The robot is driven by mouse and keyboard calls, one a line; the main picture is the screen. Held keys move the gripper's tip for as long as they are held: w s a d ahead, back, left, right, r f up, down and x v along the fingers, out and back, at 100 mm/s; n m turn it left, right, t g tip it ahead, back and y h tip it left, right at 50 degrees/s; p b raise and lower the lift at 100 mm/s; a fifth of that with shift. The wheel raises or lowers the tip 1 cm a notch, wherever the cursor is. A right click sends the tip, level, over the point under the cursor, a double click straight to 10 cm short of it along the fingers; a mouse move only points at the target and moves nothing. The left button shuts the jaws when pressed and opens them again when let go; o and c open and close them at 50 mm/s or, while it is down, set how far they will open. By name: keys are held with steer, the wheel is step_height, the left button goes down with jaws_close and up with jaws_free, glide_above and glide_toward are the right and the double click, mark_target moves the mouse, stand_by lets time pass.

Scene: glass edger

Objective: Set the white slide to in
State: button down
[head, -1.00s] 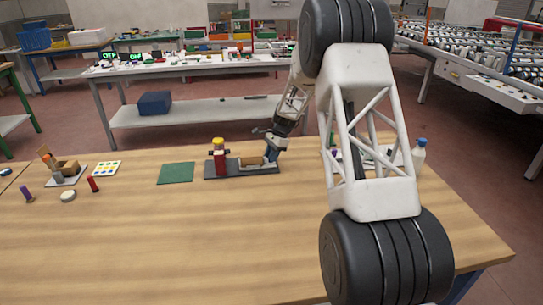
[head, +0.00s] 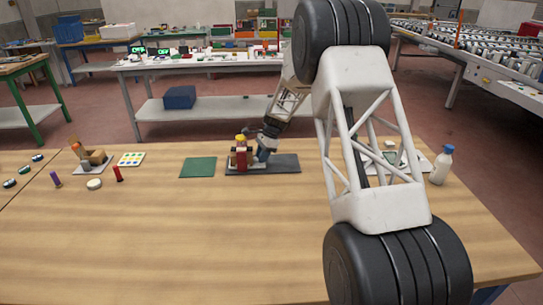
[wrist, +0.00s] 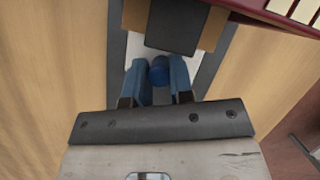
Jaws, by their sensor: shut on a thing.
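The glass edger's dark grey base (head: 285,163) lies on the wooden table, with an upright red part (head: 241,157) topped in yellow. My gripper (head: 262,156) is low over the base, just right of the red part. In the wrist view my gripper's blue fingers (wrist: 158,82) are shut on a round blue knob (wrist: 159,70). A white strip (wrist: 135,48), which looks like the white slide, shows beside and under the knob. A dark block (wrist: 175,25) and tan wood-coloured parts (wrist: 214,28) are just beyond the knob. In the head view my gripper partly hides the slide.
A green mat (head: 198,167) lies left of the base. A red peg (head: 118,174), a white disc (head: 94,184) and a tray of coloured spots (head: 131,159) are farther left. The front of the table is clear.

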steer(key=shift+a, duration=0.25)
steer(key=c, duration=1)
jaws_free()
steer(key=v, duration=0.8)
